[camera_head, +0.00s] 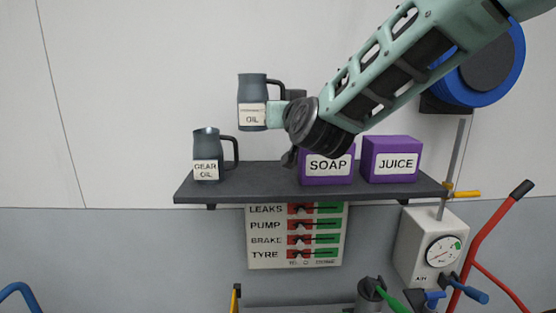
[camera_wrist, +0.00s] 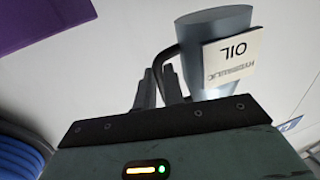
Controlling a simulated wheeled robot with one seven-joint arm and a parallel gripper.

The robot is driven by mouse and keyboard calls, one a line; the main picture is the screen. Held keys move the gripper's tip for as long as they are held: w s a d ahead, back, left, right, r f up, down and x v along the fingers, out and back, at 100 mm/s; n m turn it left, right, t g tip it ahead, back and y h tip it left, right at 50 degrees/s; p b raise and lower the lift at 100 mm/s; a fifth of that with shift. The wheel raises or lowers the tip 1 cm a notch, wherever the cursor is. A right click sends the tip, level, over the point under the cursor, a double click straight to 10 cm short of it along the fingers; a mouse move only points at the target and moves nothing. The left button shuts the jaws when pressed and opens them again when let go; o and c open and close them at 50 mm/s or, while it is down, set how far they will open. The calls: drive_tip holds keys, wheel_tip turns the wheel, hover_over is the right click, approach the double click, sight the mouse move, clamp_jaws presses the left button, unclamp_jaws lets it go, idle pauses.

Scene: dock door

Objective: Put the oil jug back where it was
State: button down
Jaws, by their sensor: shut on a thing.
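The oil jug (camera_head: 253,90) is a dark grey jug with a white label that ends in OIL. My gripper (camera_head: 286,108) is shut on its handle, and the jug hangs upright in the air above the shelf (camera_head: 255,187). In the wrist view the jug (camera_wrist: 228,20) shows its label, which reads HYDRAULIC OIL, with the handle between my fingers (camera_wrist: 160,80). A second jug (camera_head: 206,146), labelled GEAR OIL, stands on the left part of the shelf. My wrist hides part of the space above the SOAP box.
Purple boxes labelled SOAP (camera_head: 327,173) and JUICE (camera_head: 391,159) stand on the shelf's right part. Bare shelf shows between the gear oil jug and the SOAP box. A blue hose reel (camera_head: 508,65) hangs at upper right. A status board (camera_head: 295,237) is below the shelf.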

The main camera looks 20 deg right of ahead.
wheel_tip(320, 180, down, 11)
drive_tip(key=p, duration=0.2)
drive_tip(key=shift+p, duration=0.35)
drive_tip(key=shift+f, duration=0.55)
drive_tip(key=shift+f, duration=0.2)
drive_tip(key=c, duration=1.8)
unclamp_jaws()
